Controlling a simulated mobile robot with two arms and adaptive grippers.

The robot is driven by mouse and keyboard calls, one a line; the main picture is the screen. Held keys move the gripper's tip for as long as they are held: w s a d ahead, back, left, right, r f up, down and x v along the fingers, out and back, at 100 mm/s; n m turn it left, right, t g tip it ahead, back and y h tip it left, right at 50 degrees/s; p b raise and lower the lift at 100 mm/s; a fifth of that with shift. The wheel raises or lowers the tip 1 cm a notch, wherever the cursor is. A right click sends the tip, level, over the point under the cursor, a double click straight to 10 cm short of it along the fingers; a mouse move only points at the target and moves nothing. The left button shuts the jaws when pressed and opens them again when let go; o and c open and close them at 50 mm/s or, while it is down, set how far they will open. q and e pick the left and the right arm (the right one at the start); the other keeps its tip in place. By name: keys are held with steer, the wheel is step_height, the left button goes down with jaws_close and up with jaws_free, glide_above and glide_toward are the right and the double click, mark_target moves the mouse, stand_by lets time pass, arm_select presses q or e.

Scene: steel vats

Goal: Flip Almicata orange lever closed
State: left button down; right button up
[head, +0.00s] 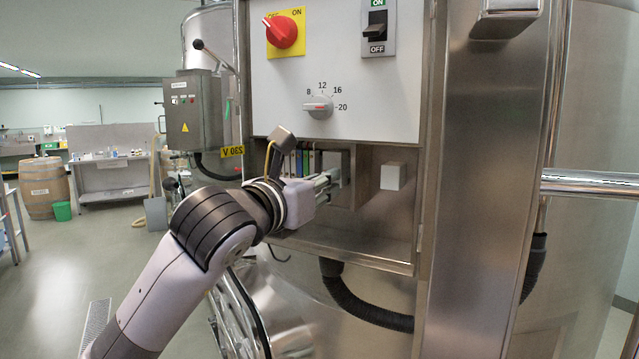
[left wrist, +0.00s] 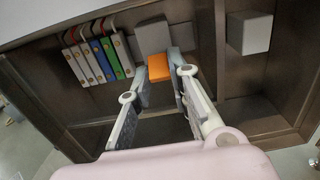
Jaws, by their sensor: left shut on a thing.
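The orange lever (left wrist: 159,69) shows in the left wrist view as a small orange block on the front of a grey box (left wrist: 153,37). My left gripper (head: 332,180) reaches into an open steel compartment (head: 300,242) below the white control panel. In the left wrist view, the left gripper (left wrist: 161,76) is shut with its fingers on either side of the orange lever. The lever is hidden behind the gripper in the head view. I cannot read any label naming Almicata. My right gripper is not in view.
Several coloured binder-like modules (left wrist: 98,58) stand left of the lever. A pale grey block (head: 393,177) sits on its right. The panel above has a red switch (head: 282,32), a dial (head: 318,107) and an ON/OFF switch (head: 377,25). The compartment's walls enclose the gripper.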

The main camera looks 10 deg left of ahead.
arm_select(q)
steer(key=shift+r, duration=0.2)
steer(key=shift+r+g+y+p, duration=0.45)
steer(key=shift+g+p, duration=0.55)
steer(key=shift+g, duration=0.05)
steer(key=shift+r+g+y+p, duration=0.4)
steer(key=shift+g+p, duration=0.55)
steer(key=shift+g, duration=0.15)
steer(key=shift+r+g+y+p, duration=0.45)
steer(key=shift+g+p, duration=0.55)
steer(key=shift+g, duration=0.05)
steer(key=c, duration=1.5)
jaws_free()
steer(key=shift+f, duration=0.1)
steer(key=v, duration=1.2)
